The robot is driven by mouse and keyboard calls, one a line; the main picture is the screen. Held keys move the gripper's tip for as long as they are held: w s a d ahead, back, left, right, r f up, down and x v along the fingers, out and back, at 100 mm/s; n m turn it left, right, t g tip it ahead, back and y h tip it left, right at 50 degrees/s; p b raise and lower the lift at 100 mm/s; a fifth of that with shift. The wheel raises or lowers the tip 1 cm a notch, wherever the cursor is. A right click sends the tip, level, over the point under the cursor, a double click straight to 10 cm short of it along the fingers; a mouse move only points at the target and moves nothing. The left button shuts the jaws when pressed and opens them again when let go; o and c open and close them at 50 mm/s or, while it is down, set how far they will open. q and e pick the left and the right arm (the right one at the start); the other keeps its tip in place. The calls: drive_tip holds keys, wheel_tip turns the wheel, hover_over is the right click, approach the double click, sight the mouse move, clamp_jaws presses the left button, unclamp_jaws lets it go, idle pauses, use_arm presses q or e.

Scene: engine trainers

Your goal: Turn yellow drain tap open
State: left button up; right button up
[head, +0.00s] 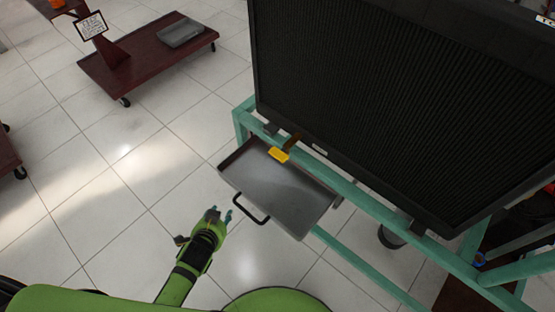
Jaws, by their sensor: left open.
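The yellow drain tap (278,155) sits at the lower left edge of the black radiator (380,90), by a brown fitting, above a grey drip tray (300,200). My left gripper (221,214) is open and empty over the floor, to the lower left of the tap and just left of the tray's black handle (251,209). It is apart from the tap. My right gripper is not in view.
The teal frame (363,200) carries the radiator and runs behind the tray. A dark red wheeled trolley (150,55) with a grey tray on it stands at the upper left. The tiled floor at left is mostly clear.

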sight(278, 154)
use_arm(q)
drive_tip(key=w+d+r+m+t+h, duration=0.1)
drive_tip(key=w+r+m, duration=0.1)
drive_tip(key=w+d+r+m+t+h, duration=0.1)
drive_tip(key=w+d+r+m+t, duration=0.1)
drive_tip(key=w+r+m, duration=0.1)
drive_tip(key=w+d+r+m+t+h+b, duration=0.1)
drive_tip(key=w+r+m+t, duration=0.1)
drive_tip(key=w+r, duration=0.1)
drive_tip(key=shift+w+d+m+h, duration=0.1)
drive_tip(key=shift+d+m+h, duration=0.2)
drive_tip(key=w+d+r+m+h, duration=0.1)
drive_tip(key=d+m+h, duration=0.1)
drive_tip(key=d+m, duration=0.1)
drive_tip(key=w+d+r+m+h+b, duration=0.1)
drive_tip(key=w+d+r+m+h, duration=0.1)
drive_tip(key=d+m, duration=0.1)
drive_tip(key=w+d+r+m+h, duration=0.2)
drive_tip(key=d+m+h, duration=0.1)
drive_tip(key=d, duration=0.1)
drive_tip(key=shift+w+d+r, duration=0.1)
drive_tip(key=shift+w+d, duration=0.05)
drive_tip(key=shift+d, duration=0.2)
drive_tip(key=shift+w+d, duration=0.3)
drive_tip(key=shift+w, duration=0.1)
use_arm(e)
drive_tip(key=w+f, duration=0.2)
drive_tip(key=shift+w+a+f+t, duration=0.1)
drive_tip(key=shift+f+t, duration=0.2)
